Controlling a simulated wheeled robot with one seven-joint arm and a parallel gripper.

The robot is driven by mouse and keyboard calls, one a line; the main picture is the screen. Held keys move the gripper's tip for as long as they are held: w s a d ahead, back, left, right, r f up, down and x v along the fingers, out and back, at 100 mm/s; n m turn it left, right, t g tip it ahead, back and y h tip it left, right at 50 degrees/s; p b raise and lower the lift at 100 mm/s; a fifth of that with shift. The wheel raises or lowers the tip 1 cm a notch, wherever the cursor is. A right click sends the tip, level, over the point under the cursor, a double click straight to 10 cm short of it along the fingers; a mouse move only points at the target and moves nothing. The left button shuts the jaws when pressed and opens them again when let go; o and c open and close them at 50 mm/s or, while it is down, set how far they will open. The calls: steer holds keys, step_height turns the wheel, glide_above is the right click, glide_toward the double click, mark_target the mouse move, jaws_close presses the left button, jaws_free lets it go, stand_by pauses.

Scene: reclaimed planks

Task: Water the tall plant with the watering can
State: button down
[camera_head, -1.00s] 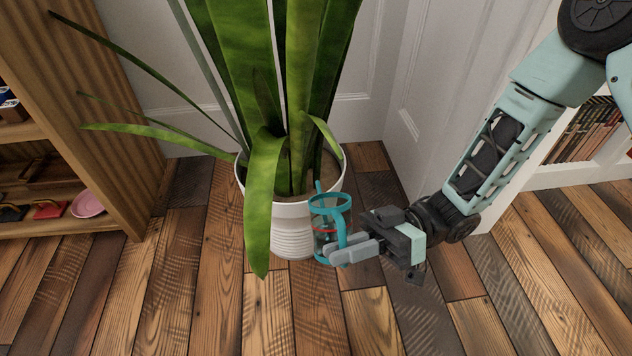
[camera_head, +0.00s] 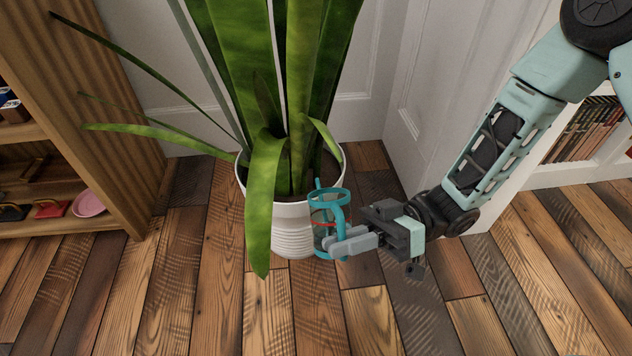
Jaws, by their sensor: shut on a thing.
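The tall plant (camera_head: 265,195) has long broad green leaves and stands in a white ribbed pot (camera_head: 292,240) on the floor. The watering can (camera_head: 331,196) is small and see-through with a teal rim and handle, and something red shows on it. It is in front of the pot's right side, with its spout pointing up near the pot's rim. My gripper (camera_head: 334,244) comes from the right and is shut on the can's handle. The can looks nearly upright. I cannot tell whether it touches the pot, and no water is visible.
A wooden shelf (camera_head: 100,110) with a pink dish (camera_head: 88,203) and small items stands at the left. White panelled walls (camera_head: 440,90) are close behind the plant and to its right. A white bookcase (camera_head: 590,150) is at the far right. The plank floor in front is clear.

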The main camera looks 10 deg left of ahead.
steer(key=shift+w+a+r+m+p, duration=0.1)
steer(key=shift+w+r+m+p, duration=0.15)
steer(key=shift+r, duration=0.2)
steer(key=shift+w+a+r+m+p, duration=0.15)
steer(key=shift+w+r+p, duration=0.1)
steer(key=shift+r, duration=0.2)
stand_by(0.7)
steer(key=s+d+f+n+b, duration=0.1)
steer(key=s+f+n+b, duration=0.2)
steer(key=f, duration=0.3)
steer(key=s+d+f+n+h+b, duration=0.1)
steer(key=s+f+n+b, duration=0.1)
steer(key=f+n+b, duration=0.2)
steer(key=shift+s+f, duration=0.4)
steer(key=shift+f, duration=0.5)
steer(key=shift+r, duration=0.1)
